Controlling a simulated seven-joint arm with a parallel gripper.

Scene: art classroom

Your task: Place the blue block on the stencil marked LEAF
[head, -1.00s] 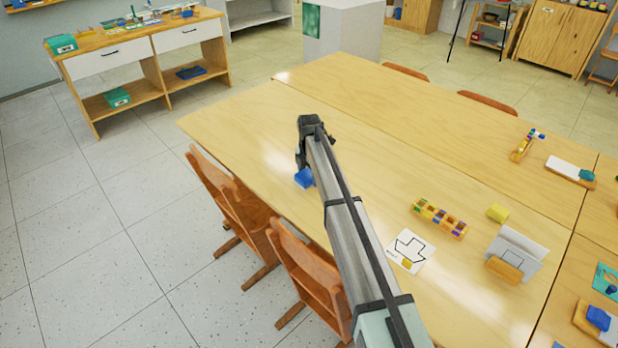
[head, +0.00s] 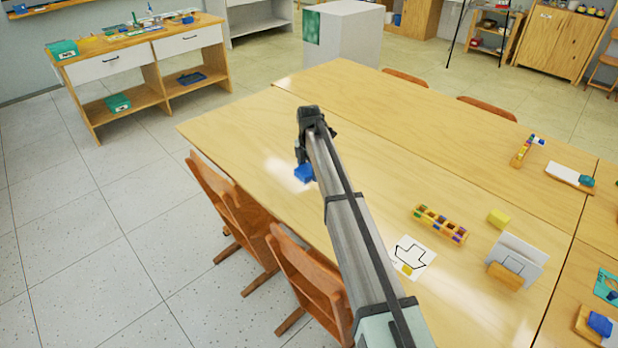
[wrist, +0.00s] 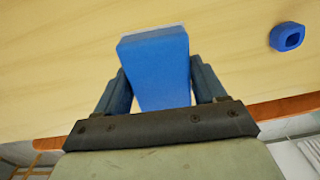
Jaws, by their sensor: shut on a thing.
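In the wrist view my gripper (wrist: 155,88) is shut on the blue block (wrist: 155,62), with a finger on each side of it. In the head view my gripper (head: 302,158) is over the near left part of the table, and blue (head: 303,174) shows just under it. A white card (head: 413,256) with a black arrow-like outline lies on the table to the right of my arm. A small yellow piece (head: 406,270) is at its near edge. I cannot read any LEAF marking.
A small hollow blue object (wrist: 288,37) lies on the table right of the held block in the wrist view. A tray of coloured pieces (head: 440,223), a yellow block (head: 499,218) and a card holder (head: 515,262) stand farther right. Chairs (head: 310,275) line the near edge.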

